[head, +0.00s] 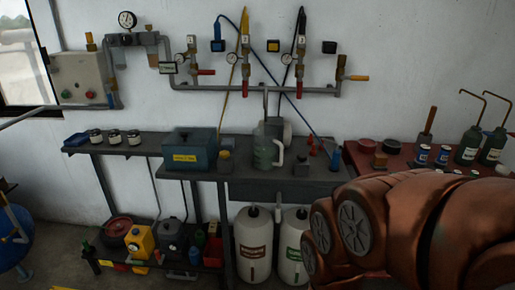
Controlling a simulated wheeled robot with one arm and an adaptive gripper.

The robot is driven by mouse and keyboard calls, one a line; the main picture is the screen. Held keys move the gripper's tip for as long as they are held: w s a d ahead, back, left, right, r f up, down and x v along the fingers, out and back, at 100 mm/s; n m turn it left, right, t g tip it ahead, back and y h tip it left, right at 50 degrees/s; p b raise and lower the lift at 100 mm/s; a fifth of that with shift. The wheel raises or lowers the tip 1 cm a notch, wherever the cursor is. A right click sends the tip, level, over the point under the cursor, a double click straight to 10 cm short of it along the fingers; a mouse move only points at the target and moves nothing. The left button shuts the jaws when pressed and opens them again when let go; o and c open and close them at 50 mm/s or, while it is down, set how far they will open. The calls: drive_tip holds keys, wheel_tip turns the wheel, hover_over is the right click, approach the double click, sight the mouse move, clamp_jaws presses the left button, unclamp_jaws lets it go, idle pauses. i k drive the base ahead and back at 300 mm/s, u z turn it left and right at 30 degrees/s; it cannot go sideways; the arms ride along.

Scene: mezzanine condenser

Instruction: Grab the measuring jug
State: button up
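The measuring jug (267,151) stands upright on the dark grey workbench (240,175), near its middle. It is a cloudy grey-green, with a pale handle on its right side. My gripper is not in view, so its place relative to the jug does not show. My orange arm fills the lower right of the head view and hides part of the bench front and the floor there.
A teal box (189,150) stands left of the jug, with a small yellow-topped jar (225,161) between. A small dark block (301,165) and red bottles stand to its right. Wall pipework (260,88) runs above. White canisters (254,244) stand below.

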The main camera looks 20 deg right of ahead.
sight(266, 143)
drive_tip(key=z, duration=1.85)
drive_tip(key=i, duration=1.8)
drive_tip(key=u, duration=4.05)
